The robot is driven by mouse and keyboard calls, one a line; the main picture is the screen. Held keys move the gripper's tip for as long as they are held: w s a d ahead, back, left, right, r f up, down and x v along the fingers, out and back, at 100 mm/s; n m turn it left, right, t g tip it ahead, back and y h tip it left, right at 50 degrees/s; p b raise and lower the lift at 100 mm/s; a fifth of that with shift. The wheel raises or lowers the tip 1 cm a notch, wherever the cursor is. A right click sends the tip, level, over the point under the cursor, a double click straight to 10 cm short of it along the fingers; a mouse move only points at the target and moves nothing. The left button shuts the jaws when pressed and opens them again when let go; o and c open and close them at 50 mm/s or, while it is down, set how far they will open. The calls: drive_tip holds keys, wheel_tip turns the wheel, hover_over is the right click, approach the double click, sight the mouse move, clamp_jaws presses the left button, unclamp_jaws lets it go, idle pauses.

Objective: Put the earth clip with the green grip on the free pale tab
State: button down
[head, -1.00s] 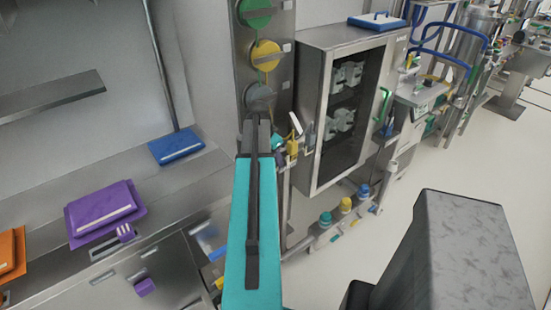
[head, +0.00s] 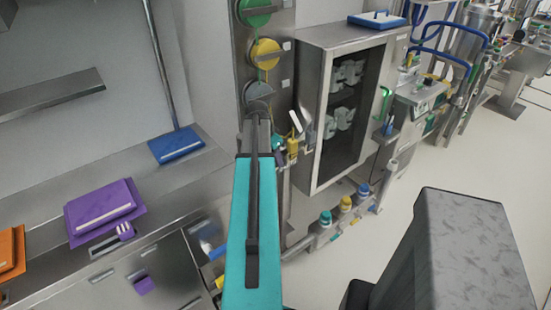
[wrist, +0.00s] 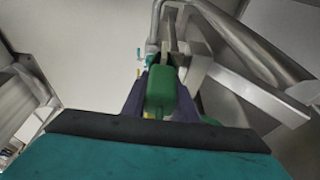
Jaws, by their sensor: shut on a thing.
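My gripper (wrist: 166,84) is shut on the green grip of the earth clip (wrist: 170,92), which sits between its two dark fingers in the wrist view. Just beyond the clip, steel bars and a bracket (wrist: 190,38) fill the upper middle. The clip's jaws are mostly hidden behind its grip. In the head view my arm hides the gripper and the clip. A small pale tab-like piece (head: 296,122) shows to the right of the arm's end, above a yellow clip (head: 293,147). I cannot tell whether the held clip touches any tab.
A steel panel carries a green reel (head: 257,14), a yellow reel (head: 264,53) and a grey reel (head: 259,95). A steel cabinet (head: 308,125) stands close on the right. A bench with a purple case (head: 103,209) is on the left. Open floor (head: 445,165) lies at right.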

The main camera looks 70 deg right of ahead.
drive_tip(key=c, duration=1.3)
unclamp_jaws()
drive_tip(key=shift+f, duration=0.1)
drive_tip(key=shift+c, duration=0.2)
drive_tip(key=shift+w+d+r, duration=0.1)
drive_tip(key=shift+r, duration=0.1)
drive_tip(key=shift+w+r, duration=0.1)
drive_tip(key=shift+r, duration=0.35)
drive_tip(key=b+v, duration=0.2)
drive_tip(key=v, duration=1)
drive_tip(key=shift+a+r+b, duration=0.2)
drive_tip(key=shift+a+b, duration=0.15)
drive_tip(key=shift+a, duration=0.05)
